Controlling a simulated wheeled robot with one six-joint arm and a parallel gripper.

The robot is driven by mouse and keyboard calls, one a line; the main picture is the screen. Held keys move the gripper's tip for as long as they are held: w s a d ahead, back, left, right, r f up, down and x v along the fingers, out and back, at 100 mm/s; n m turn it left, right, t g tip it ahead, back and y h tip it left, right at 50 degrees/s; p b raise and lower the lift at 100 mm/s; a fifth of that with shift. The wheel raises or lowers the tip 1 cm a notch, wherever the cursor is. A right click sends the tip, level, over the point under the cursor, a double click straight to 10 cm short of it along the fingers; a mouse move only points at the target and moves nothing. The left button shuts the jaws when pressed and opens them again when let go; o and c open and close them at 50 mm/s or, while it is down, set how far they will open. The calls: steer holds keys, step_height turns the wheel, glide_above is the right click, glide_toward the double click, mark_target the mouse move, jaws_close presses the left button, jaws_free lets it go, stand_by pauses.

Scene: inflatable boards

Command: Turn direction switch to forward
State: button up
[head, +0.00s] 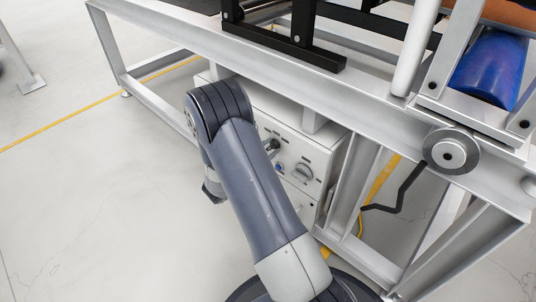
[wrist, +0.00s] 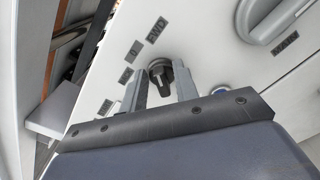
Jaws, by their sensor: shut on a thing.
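The direction switch (wrist: 160,70) is a small black knob on a pale panel in the wrist view. Its labels run in a slanted row to its upper left: FWD (wrist: 157,30) nearest the top, then 0 (wrist: 135,52), then another too small to read. I cannot tell which label the knob points to. My gripper (wrist: 160,82) has its two grey fingers on either side of the knob, shut on it. In the head view my arm hides the gripper and part of the white control box (head: 312,160).
A large grey knob marked MAIN (wrist: 270,18) is right of the switch, and a blue button (wrist: 220,91) sits close to my right finger. Metal frame beams (head: 300,75) pass above the control box. A black crank (head: 402,190) sticks out at the right. Open floor lies left.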

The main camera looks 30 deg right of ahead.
steer(key=shift+f+m+b, duration=0.15)
steer(key=shift+m+b, duration=0.4)
steer(key=shift+m, duration=0.15)
steer(key=o, duration=0.6)
steer(key=p+v, duration=0.2)
steer(key=v, duration=0.8)
steer(key=shift+s+a+p, duration=0.2)
steer(key=shift+a+p, duration=0.1)
steer(key=shift+a, duration=0.05)
